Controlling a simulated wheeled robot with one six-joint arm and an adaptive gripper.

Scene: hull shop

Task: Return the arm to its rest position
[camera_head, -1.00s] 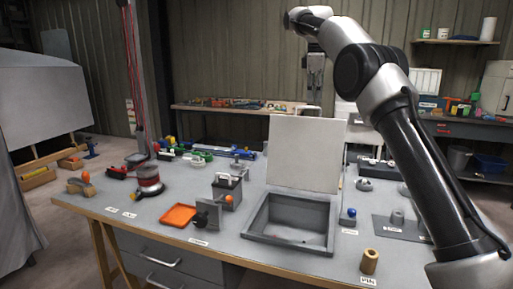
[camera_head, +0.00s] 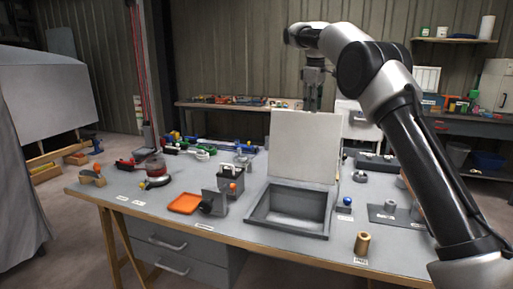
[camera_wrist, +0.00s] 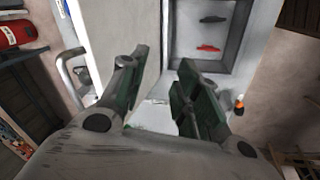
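My arm reaches up from the lower right of the head view and bends over toward the bench. My gripper (camera_head: 314,100) hangs downward in front of the back wall, its lower end partly hidden by the raised pale lid. In the wrist view my gripper (camera_wrist: 160,95) shows two green-padded fingers standing apart with nothing between them. Below them is a pale surface and a grey recessed bin (camera_wrist: 228,66) with a dark and a red item in it.
The workbench (camera_head: 230,215) carries an open grey bin (camera_head: 262,222) with an upright lid (camera_head: 304,146), an orange tray (camera_head: 186,203), a red-and-grey reel (camera_head: 155,168) and a brass cylinder (camera_head: 362,243). A back bench (camera_head: 470,128) stands along the wall.

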